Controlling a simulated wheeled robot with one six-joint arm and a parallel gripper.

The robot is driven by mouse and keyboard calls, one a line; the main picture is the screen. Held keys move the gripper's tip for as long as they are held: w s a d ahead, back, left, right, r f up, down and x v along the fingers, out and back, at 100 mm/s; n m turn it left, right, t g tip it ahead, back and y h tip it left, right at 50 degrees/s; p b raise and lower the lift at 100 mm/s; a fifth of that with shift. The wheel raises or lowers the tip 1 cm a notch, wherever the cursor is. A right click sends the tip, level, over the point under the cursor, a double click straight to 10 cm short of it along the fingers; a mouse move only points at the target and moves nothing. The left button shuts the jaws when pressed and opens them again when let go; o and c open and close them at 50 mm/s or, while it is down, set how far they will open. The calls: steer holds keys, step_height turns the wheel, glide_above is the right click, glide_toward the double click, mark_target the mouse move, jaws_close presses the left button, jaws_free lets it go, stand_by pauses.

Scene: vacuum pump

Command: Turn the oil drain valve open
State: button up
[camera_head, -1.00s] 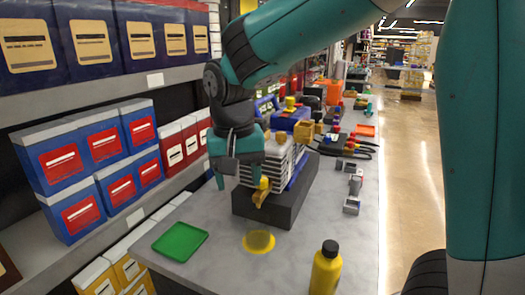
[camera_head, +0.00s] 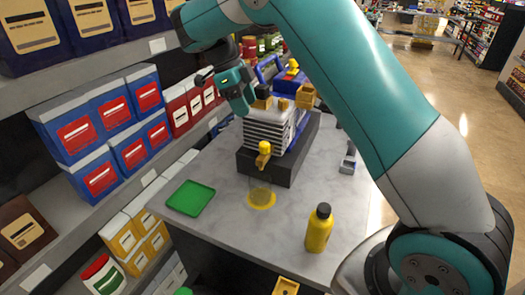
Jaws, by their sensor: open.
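The vacuum pump (camera_head: 268,134) has a grey finned body and stands on a dark base block (camera_head: 267,165) on the grey bench. Its yellow oil drain valve (camera_head: 263,155) sticks out low on the near face, with a rounded knob on top and a short lever hanging down. My gripper (camera_head: 240,101), teal, is above and left of the valve, beside the pump's top left, clear of the valve. It is open with nothing seen in it. Its fingers are seen nearly edge-on, so the gap is hard to make out.
A yellow oil patch (camera_head: 261,198) lies on the bench before the pump. A green tray (camera_head: 190,199) is to the left, a yellow bottle (camera_head: 319,228) to the right. Shelves with boxes (camera_head: 100,176) line the left. The bench front is otherwise clear.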

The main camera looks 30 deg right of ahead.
mark_target(264, 144)
steer(key=b+x, duration=0.1)
steer(key=x, duration=1.1)
steer(key=shift+f, duration=0.15)
steer(key=shift+c, duration=0.3)
steer(key=c, duration=0.9)
